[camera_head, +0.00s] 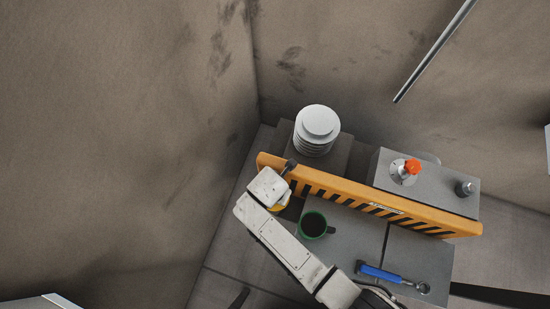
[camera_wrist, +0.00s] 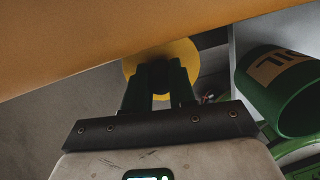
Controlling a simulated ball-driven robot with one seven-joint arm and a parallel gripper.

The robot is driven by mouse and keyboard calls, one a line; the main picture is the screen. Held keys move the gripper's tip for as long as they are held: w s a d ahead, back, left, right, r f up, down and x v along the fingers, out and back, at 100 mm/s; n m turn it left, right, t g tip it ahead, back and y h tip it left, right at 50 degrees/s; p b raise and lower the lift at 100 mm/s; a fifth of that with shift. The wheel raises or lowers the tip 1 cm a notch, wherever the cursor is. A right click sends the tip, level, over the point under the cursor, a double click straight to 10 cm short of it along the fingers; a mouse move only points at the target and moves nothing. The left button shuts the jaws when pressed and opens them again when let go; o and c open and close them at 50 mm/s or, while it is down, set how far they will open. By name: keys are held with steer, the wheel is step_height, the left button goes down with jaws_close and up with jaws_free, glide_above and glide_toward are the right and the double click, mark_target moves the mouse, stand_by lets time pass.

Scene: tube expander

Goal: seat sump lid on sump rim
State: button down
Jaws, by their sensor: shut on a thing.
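The yellow round sump lid (camera_wrist: 131,75) is in the wrist view, with a dark centre between my fingertips. My gripper (camera_wrist: 162,72) is shut on it. In the head view only a small yellow edge of the lid (camera_head: 280,208) shows under my gripper (camera_head: 283,199), just in front of the orange striped barrier. A dark patch lies beside the lid there. I cannot make out the sump rim in either view. It may be hidden under the lid and my arm, and I cannot tell whether the lid touches it.
The orange barrier (camera_head: 375,200) runs close behind my gripper. A green mug (camera_head: 314,225), marked OIL in the wrist view (camera_wrist: 285,88), stands close to the right. A blue-handled tool (camera_head: 380,272) lies front right. A ribbed grey cylinder (camera_head: 317,128) stands behind the barrier.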

steer(key=shift+f, duration=0.35)
stand_by(0.3)
stand_by(0.7)
steer(key=c, duration=0.8)
jaws_free()
steer(key=shift+c, duration=0.2)
steer(key=shift+o, duration=0.3)
steer(key=o, duration=0.7)
steer(key=shift+o, duration=0.4)
